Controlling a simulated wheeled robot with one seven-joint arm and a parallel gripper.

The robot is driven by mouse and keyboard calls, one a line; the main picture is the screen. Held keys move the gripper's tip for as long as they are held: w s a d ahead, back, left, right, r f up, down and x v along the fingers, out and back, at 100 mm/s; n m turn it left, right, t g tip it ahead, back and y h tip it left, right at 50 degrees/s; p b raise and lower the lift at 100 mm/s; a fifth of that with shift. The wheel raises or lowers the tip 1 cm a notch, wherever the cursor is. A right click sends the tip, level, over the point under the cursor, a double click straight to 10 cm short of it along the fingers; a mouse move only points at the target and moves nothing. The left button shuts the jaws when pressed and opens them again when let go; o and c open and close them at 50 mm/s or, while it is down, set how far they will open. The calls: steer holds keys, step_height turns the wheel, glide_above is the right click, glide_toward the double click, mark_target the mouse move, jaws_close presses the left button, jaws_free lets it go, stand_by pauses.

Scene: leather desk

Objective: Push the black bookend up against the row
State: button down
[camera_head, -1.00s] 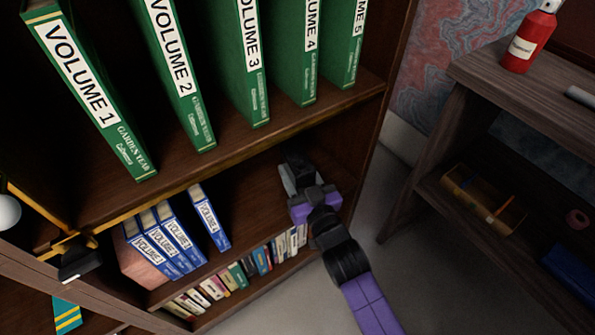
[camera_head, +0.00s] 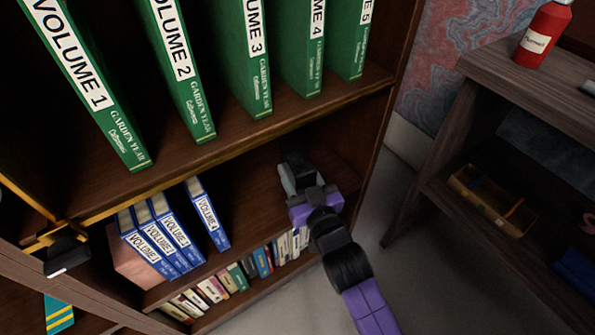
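A row of blue volumes with white labels (camera_head: 151,243) stands on the middle shelf, leaning. One blue volume (camera_head: 206,215) stands apart to their right, with a gap between. A pinkish-brown block (camera_head: 139,265) is at the row's left end. My gripper (camera_head: 289,178) reaches into the same shelf from the front, right of the volumes and apart from them. A dark upright shape (camera_head: 299,160) shows at its tip; it may be the black bookend, but I cannot tell it from gripper parts. Grey parts show beside it. The finger opening is hidden.
Large green volumes (camera_head: 192,100) fill the shelf above. Small books (camera_head: 237,277) line the shelf below. A black object (camera_head: 68,258) hangs at the left post. A dark side table (camera_head: 500,78) with a red bottle (camera_head: 543,34) stands right. Bare shelf lies between volumes and gripper.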

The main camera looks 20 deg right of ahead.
steer(key=shift+s+a+f+b, duration=0.2)
steer(key=shift+a+b, duration=0.2)
steer(key=shift+b, duration=0.5)
steer(key=shift+s+a+b, duration=0.2)
steer(key=shift+a+b, duration=0.45)
steer(key=shift+s+a+b, duration=0.25)
steer(key=shift+a+b, duration=0.4)
steer(key=shift+b, duration=0.15)
steer(key=shift+a, duration=0.2)
steer(key=shift+s+a+b, duration=0.25)
steer(key=shift+a+b, duration=0.2)
steer(key=shift+a, duration=0.25)
steer(key=shift+s+a, duration=0.15)
steer(key=shift+a, duration=0.25)
steer(key=shift+a, duration=0.2)
steer(key=shift+s+a, duration=0.15)
steer(key=shift+a, duration=0.2)
steer(key=shift+s+a+b, duration=0.25)
steer(key=shift+a+b, duration=0.05)
steer(key=shift+a, duration=0.3)
